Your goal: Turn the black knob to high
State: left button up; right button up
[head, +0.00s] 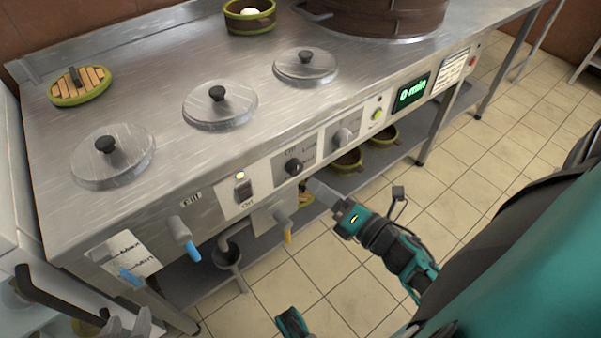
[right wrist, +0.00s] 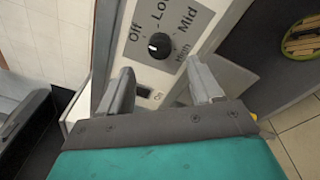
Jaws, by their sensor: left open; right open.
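The black knob (head: 293,166) sits on a pale plate on the stove's front panel. The right wrist view shows the knob (right wrist: 160,45) close up, with Off, Low, Mid and High printed around it. Its white mark is on the left side, nearest the Off label. My right gripper (head: 326,194) is just in front of and below the knob. In the right wrist view its two fingers (right wrist: 160,88) are apart and empty, and the knob lies beyond their tips.
A rocker switch (head: 243,188) and a grey knob (head: 345,137) flank the black knob. Blue (head: 183,235) and yellow (head: 282,222) tap handles stick out below the panel. Lidded pots (head: 113,155) are set in the steel top. A lower shelf holds baskets (head: 383,136). Tiled floor is open in front.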

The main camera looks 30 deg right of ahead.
aim_at(298, 171)
jog(key=w, duration=0.4)
jog(key=w+a, duration=0.1)
jog(key=w, duration=0.1)
jog(key=shift+w+a+b, duration=0.15)
jog(key=shift+w+b, duration=0.15)
jog(key=shift+w, duration=0.2)
jog(key=c, duration=1.1)
jog(key=shift+o, duration=0.2)
